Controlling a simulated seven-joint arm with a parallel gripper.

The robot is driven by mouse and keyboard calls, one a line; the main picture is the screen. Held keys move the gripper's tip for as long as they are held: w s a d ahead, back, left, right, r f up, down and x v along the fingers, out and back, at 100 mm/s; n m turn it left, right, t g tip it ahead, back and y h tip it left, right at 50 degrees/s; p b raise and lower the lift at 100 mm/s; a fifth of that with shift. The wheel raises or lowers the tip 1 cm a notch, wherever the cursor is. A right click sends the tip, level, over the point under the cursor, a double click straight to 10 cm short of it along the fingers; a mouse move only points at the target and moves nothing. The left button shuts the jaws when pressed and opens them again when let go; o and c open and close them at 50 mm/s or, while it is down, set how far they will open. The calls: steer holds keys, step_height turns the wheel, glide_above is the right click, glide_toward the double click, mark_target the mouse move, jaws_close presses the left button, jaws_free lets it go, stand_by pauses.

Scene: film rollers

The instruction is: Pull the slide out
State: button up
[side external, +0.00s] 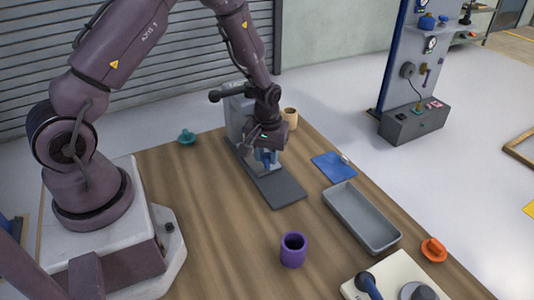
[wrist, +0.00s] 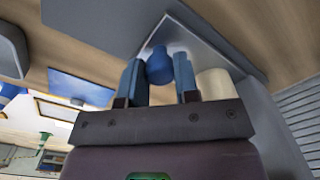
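The slide unit is a grey upright block (side external: 235,109) with a dark grey flat plate (side external: 283,192) reaching toward the front right on the wooden table. A blue knob (wrist: 159,66) shows in the wrist view against a light grey metal face of the unit. My gripper (side external: 266,159) points down over the plate in front of the block. In the wrist view, the two blue fingers of my gripper (wrist: 160,75) stand on either side of the knob with very little gap showing. Whether they press on it cannot be told. In the side view my gripper mostly hides the knob.
A tan cup (side external: 290,118) stands just behind the unit. A blue sheet (side external: 332,167) and a grey tray (side external: 362,218) lie to the right. A purple cup (side external: 293,249) stands in front. A teal knobbed piece (side external: 187,136) is at left. The table's left middle is clear.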

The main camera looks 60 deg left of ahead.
jaws_close()
steer(key=d, duration=1)
steer(key=shift+d, duration=0.35)
steer(key=o, duration=0.6)
jaws_free()
steer(key=shift+o, duration=1.2)
steer(key=shift+a+r, duration=0.1)
step_height(320, 180, up, 13)
